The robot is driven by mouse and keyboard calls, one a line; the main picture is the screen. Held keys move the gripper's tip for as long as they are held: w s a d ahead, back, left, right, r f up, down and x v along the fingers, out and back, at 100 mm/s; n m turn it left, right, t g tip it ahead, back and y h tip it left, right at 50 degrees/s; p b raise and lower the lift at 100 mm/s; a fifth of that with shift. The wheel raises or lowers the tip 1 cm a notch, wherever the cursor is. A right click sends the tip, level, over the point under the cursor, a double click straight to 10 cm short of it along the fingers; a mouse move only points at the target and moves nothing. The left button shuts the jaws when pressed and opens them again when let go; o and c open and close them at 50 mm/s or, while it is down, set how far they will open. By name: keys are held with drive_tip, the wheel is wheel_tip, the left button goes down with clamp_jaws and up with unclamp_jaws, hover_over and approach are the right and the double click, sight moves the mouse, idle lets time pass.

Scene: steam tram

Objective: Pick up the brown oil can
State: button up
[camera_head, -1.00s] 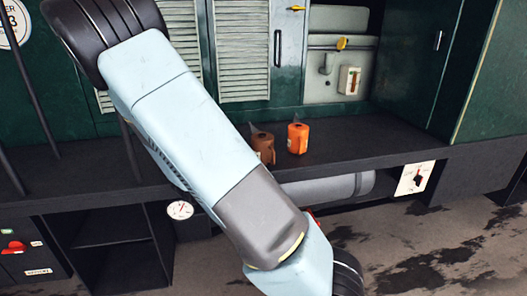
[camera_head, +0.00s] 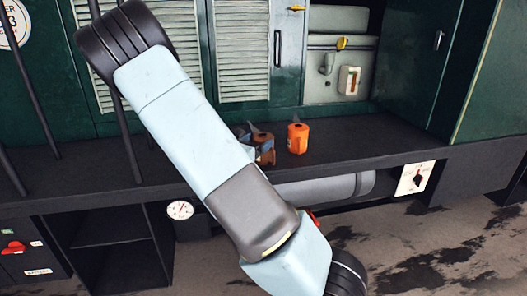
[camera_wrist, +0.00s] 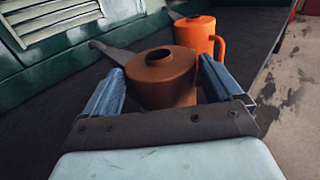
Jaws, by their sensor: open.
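The brown oil can (camera_wrist: 162,77) stands upright on the dark ledge, with its spout pointing left in the wrist view. In the head view the brown oil can (camera_head: 262,137) shows just past my arm, partly hidden. My gripper (camera_wrist: 160,85) is open, with one blue finger on each side of the can's body. I cannot tell whether the fingers touch it. The can's lower front is hidden behind the gripper's palm.
An orange can (camera_wrist: 194,36) with a handle stands close behind the brown one; it also shows in the head view (camera_head: 298,138). A green louvred wall (camera_head: 242,50) rises behind the ledge (camera_head: 380,140). The ledge is clear to the right of the orange can.

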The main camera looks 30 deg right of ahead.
drive_tip(key=x, duration=0.2)
drive_tip(key=shift+w+d, duration=0.15)
drive_tip(key=shift+d, duration=0.05)
clamp_jaws()
idle(0.7)
drive_tip(key=shift+a, duration=0.1)
